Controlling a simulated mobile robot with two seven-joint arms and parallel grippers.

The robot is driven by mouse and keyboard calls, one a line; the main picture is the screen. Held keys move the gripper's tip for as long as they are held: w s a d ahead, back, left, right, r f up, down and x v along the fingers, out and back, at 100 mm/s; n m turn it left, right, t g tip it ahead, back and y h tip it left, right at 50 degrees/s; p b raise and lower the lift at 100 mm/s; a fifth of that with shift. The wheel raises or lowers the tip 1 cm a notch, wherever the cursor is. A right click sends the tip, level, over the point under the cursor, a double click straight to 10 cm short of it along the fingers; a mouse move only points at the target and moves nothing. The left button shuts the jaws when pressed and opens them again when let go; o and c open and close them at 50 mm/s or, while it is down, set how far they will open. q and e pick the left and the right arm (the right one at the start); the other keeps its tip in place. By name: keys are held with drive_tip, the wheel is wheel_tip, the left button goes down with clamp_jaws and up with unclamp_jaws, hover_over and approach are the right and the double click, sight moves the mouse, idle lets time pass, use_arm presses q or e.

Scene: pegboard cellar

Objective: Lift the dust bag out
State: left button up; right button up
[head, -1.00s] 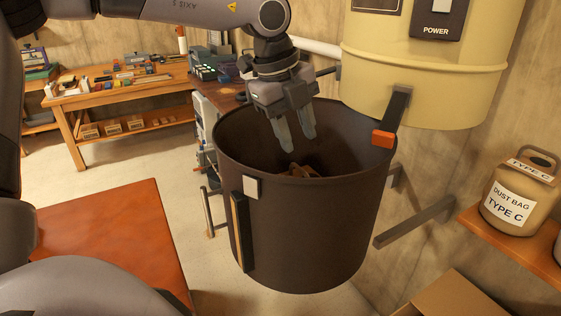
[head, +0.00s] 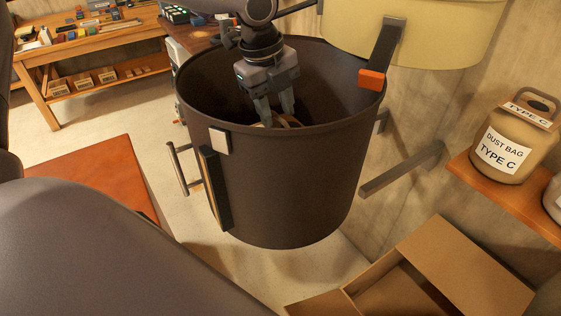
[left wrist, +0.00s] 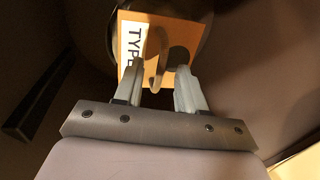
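A dark brown drum (head: 285,185) stands open at the top under the cream vacuum body. The dust bag (head: 291,122) is inside it; only a tan bit of its top shows over the rim in the head view. In the left wrist view the bag's orange collar (left wrist: 129,62) bears a partly hidden "TYPE" label, with a tan handle (left wrist: 157,72) standing up. My left gripper (head: 275,112) points down inside the drum. Its fingers (left wrist: 160,70) are apart, one on each side of the handle, with gaps visible. My right gripper is not in view.
A cream canister (head: 480,30) with an orange-tipped latch (head: 372,80) overhangs the drum's back right. A "Dust bag Type C" (head: 515,140) stands on a shelf (head: 490,192) at right. An open cardboard box (head: 460,262) lies below. An orange-topped table (head: 100,175) is at left.

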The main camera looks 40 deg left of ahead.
use_arm(q)
clamp_jaws()
drive_tip(key=shift+r, duration=0.1)
drive_tip(key=shift+r, duration=0.15)
drive_tip(key=shift+r+p, duration=0.4)
drive_tip(key=shift+r, duration=0.2)
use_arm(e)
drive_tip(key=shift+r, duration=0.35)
use_arm(q)
wheel_tip(320, 180, up, 6)
drive_tip(key=shift+w+f+p, duration=0.1)
drive_tip(key=shift+f+p, duration=0.15)
drive_tip(key=shift+p, duration=0.85)
wheel_tip(320, 180, up, 21)
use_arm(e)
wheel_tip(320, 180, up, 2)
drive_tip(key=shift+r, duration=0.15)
